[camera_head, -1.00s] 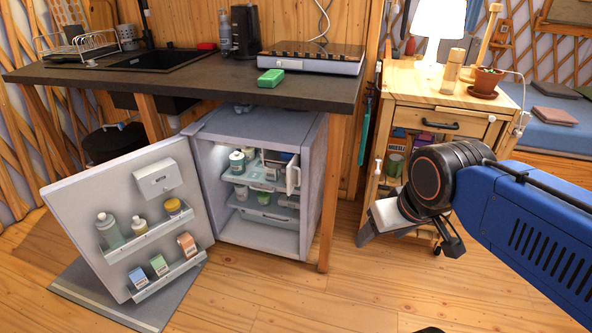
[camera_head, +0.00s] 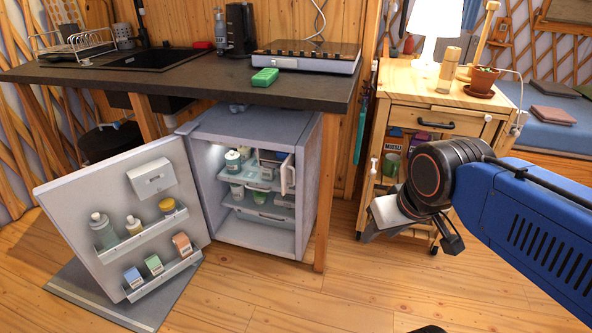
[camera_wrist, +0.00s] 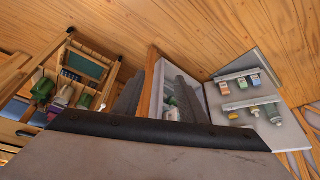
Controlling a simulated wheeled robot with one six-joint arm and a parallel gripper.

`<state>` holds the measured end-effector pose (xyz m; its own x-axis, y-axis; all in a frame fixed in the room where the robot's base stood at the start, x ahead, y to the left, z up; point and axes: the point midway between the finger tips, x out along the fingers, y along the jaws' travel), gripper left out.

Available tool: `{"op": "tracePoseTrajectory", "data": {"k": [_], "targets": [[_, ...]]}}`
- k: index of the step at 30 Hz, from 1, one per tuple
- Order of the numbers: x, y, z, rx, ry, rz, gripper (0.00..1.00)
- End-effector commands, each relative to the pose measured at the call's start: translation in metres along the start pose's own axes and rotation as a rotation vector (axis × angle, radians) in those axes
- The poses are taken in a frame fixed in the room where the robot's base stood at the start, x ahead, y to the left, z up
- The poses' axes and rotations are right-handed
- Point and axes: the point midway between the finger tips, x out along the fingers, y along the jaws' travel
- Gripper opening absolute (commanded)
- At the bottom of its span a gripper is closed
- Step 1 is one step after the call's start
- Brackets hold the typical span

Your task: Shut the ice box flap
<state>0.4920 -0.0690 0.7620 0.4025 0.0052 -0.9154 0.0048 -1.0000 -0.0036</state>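The small fridge (camera_head: 262,236) stands under the counter with its large door (camera_head: 112,207) swung wide open to the left. Inside, at the upper right, a small white flap (camera_head: 288,175) stands open, edge toward the front; I take it for the ice box flap. The compartment behind it is partly hidden. My gripper (camera_head: 412,228) is to the right of the fridge, in front of the wooden cart, well apart from the flap. In the wrist view its two dark fingers (camera_wrist: 160,98) stand apart with nothing held. The fridge (camera_wrist: 172,92) appears beyond them; the flap is not clear there.
Bottles and cartons sit in the door's racks (camera_head: 150,238). A wooden counter leg (camera_head: 333,195) stands at the fridge's right side. The wooden cart (camera_head: 425,100) with a lamp and potted plant stands at right. The floor (camera_head: 290,300) in front of the fridge is clear.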

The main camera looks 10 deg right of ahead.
Motion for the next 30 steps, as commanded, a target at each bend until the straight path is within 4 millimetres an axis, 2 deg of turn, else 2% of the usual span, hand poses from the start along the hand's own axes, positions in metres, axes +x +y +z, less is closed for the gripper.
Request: {"op": "tracePoseTrajectory", "data": {"k": [1, 4, 5, 12, 18, 23, 30], "targets": [[0.002, -0.002, -0.004, 0.002, -0.003, -0.008, 0.25], [0.006, -0.007, -0.02, 0.01, -0.005, -0.037, 0.01], [0.009, -0.009, -0.026, 0.012, -0.006, -0.048, 0.0], [0.032, -0.026, -0.088, 0.055, 0.001, -0.151, 0.0], [0.059, -0.033, -0.141, 0.106, 0.018, -0.221, 0.0], [0.085, -0.031, -0.184, 0.156, 0.037, -0.263, 0.0], [0.132, -0.019, -0.243, 0.243, 0.069, -0.304, 0.0]]}}
